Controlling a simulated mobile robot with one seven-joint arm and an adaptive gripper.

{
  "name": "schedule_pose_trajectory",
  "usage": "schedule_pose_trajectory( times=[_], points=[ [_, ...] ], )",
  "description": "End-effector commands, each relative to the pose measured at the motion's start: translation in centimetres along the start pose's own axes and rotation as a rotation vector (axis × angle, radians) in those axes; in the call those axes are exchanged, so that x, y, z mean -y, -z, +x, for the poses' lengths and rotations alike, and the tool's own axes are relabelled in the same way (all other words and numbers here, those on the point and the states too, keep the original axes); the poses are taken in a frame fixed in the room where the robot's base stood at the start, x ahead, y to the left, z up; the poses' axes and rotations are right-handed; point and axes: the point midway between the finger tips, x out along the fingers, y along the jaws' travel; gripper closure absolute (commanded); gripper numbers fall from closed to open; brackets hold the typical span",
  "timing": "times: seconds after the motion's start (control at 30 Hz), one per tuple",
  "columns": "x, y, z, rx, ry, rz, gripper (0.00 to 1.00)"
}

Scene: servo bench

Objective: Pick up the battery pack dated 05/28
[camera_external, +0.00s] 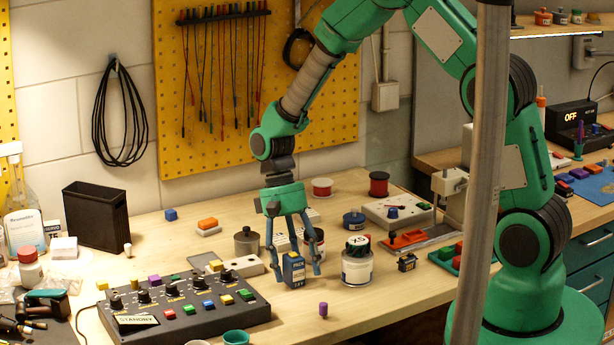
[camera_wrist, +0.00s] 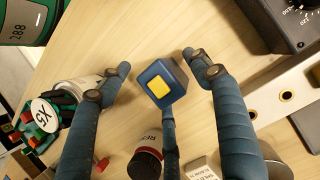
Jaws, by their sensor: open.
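A dark blue block-shaped pack (camera_external: 293,270) with a yellow mark stands upright on the bench; its printing is too small to read, so I cannot tell its date. My gripper (camera_external: 294,262) points down over it, open, with fingers on either side. In the wrist view the pack (camera_wrist: 163,84) shows its top with a yellow square, between the fingertips (camera_wrist: 160,66). Gaps show between the pack and the left and right fingers. Another slim blue part reaches close to its lower edge; I cannot tell if it touches. A small dark block with a yellow top (camera_external: 407,262) stands further right.
A white jar with a round label (camera_external: 357,262) stands close to the right of my gripper. A control box with coloured buttons (camera_external: 180,305) lies to the left. A purple peg (camera_external: 323,310) stands in front. A grey metal cylinder (camera_external: 247,241) is behind left.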

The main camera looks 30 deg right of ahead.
Motion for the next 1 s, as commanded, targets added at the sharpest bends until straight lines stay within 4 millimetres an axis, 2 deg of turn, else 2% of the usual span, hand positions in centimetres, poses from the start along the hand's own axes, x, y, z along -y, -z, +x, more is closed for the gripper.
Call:
schedule_pose_trajectory(
  times=[0.5, 0.57, 0.77, 1.0],
  points=[
    [0.0, -0.02, 0.0, 0.0, 0.0, 0.0, 0.36],
    [0.0, -0.02, 0.0, 0.0, 0.0, 0.0, 0.46],
    [0.0, -0.02, 0.0, 0.0, 0.0, 0.0, 0.86],
    [0.0, -0.02, -0.02, 0.0, 0.0, 0.0, 0.89]
  ],
)
